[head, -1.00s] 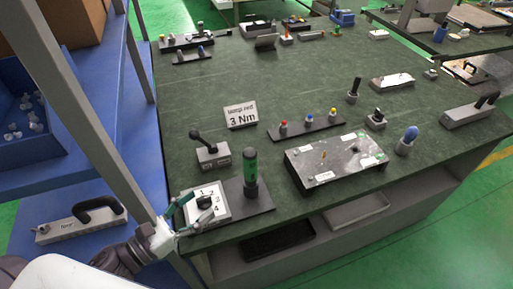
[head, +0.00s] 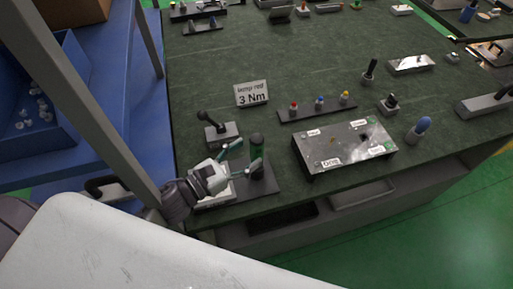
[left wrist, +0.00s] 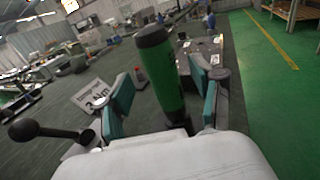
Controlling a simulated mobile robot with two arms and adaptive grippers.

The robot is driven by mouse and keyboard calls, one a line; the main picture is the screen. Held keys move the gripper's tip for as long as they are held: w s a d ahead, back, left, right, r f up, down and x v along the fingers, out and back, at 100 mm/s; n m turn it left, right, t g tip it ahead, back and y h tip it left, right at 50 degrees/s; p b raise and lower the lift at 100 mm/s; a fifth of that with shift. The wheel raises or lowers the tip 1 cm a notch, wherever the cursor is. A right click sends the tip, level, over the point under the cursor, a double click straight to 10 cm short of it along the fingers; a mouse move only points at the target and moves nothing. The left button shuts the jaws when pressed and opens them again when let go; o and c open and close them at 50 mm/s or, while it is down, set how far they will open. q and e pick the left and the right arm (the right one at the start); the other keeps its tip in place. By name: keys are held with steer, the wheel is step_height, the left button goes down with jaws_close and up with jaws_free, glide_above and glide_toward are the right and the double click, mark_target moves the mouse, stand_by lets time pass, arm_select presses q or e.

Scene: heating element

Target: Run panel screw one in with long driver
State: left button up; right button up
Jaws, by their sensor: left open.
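A green driver with a black top (head: 257,145) stands upright on a dark base at the table's near left corner. It also shows in the left wrist view (left wrist: 166,75), between my teal-padded fingers. My left gripper (head: 246,158) is open around the driver's handle, with a gap visible on each side. The driver's lower end is hidden behind the hand in the left wrist view. The panel (head: 342,147) is a metal plate with several white labels, lying to the right of the driver. Its screws are too small to tell apart. My right gripper is not in view.
A lever on a grey block (head: 219,133) stands just behind my left gripper. A grey post (head: 110,120) rises at left.

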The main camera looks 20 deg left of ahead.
mark_target(251, 150)
arm_select(q)
steer(key=x, duration=0.2)
steer(key=p+x, duration=0.1)
steer(key=shift+w+d+r, duration=0.2)
steer(key=shift+w+d, duration=0.05)
steer(key=shift+w, duration=0.05)
steer(key=shift+w+f, duration=0.1)
steer(key=c, duration=0.8)
jaws_close()
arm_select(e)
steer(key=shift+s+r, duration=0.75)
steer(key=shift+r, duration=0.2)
